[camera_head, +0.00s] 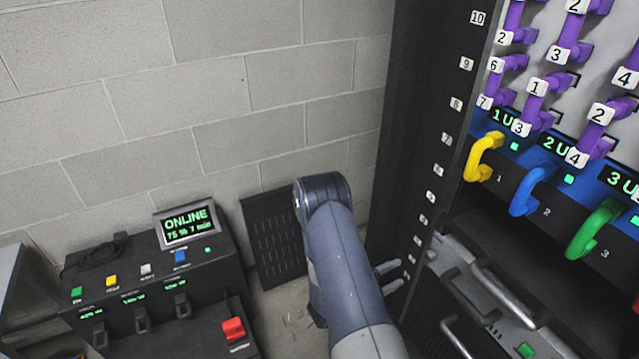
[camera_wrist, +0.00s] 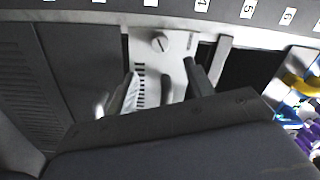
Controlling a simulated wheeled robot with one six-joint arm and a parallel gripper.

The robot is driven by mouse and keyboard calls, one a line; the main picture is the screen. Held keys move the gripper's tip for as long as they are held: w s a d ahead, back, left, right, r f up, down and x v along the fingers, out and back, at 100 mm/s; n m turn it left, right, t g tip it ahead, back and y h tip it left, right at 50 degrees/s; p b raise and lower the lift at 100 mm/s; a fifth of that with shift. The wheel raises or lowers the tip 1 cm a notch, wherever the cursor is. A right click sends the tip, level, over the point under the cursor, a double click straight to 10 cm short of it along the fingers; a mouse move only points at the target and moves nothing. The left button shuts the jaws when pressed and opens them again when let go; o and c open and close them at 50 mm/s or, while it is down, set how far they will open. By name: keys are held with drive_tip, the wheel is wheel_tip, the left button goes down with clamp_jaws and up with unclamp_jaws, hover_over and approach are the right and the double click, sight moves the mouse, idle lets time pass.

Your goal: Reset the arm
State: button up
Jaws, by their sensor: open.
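My arm reaches up and away through the lower middle of the head view and bends at a dark joint. The gripper (camera_head: 389,277) shows only as two grey fingertips to the right of the arm, near the rack's left side. In the wrist view my gripper (camera_wrist: 163,85) is open, its two fingers apart with nothing held between them. A light panel with a round knob (camera_wrist: 160,42) and a slotted strip lies beyond the fingers. I cannot tell whether the fingers touch it.
The black rack (camera_head: 420,120) with numbered rail stands right, with purple cables (camera_head: 537,87), yellow (camera_head: 481,160), blue (camera_head: 527,192) and green (camera_head: 590,232) handles. A console (camera_head: 150,290) with an ONLINE screen (camera_head: 188,226) and red button (camera_head: 233,329) stands left. A block wall (camera_head: 240,90) is behind.

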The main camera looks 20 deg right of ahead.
sight(426, 258)
drive_tip(key=d, duration=0.6)
drive_tip(key=w+d, duration=0.1)
drive_tip(key=d, duration=0.3)
drive_tip(key=shift+r+b, duration=0.1)
drive_tip(key=shift+b, duration=0.3)
